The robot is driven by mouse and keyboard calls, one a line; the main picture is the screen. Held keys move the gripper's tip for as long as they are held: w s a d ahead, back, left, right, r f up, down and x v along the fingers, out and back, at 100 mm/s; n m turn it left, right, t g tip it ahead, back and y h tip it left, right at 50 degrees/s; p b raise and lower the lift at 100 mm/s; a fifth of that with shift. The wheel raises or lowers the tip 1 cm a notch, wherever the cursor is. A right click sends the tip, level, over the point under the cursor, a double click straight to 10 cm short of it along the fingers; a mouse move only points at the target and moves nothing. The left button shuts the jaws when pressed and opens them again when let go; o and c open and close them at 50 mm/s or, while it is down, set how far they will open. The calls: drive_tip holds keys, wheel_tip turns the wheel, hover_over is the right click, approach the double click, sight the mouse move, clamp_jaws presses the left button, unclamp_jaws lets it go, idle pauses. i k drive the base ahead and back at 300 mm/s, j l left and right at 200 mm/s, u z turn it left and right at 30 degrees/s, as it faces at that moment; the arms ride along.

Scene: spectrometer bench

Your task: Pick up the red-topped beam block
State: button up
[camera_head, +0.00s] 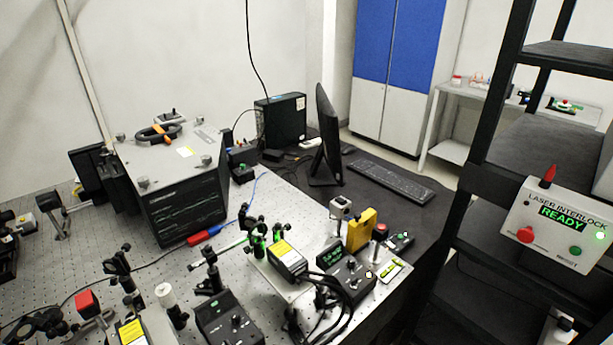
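Two things with red tops show on the perforated optical bench (120,270). One is a small block with a red top (87,302) at the lower left, among black mounts. The other is a small piece with a rounded red top (380,231) near the bench's right end, beside a yellow block. I cannot tell for sure which is the beam block. My gripper is not in view.
Posts, a black control box (230,322) and cables crowd the front. A monitor (328,140) and keyboard (391,180) are behind. A dark rack with an interlock panel (555,225) stands at the right.

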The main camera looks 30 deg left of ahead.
sight(87, 304)
drive_tip(key=l+u, duration=0.1)
drive_tip(key=u, duration=2.35)
drive_tip(key=i, duration=0.25)
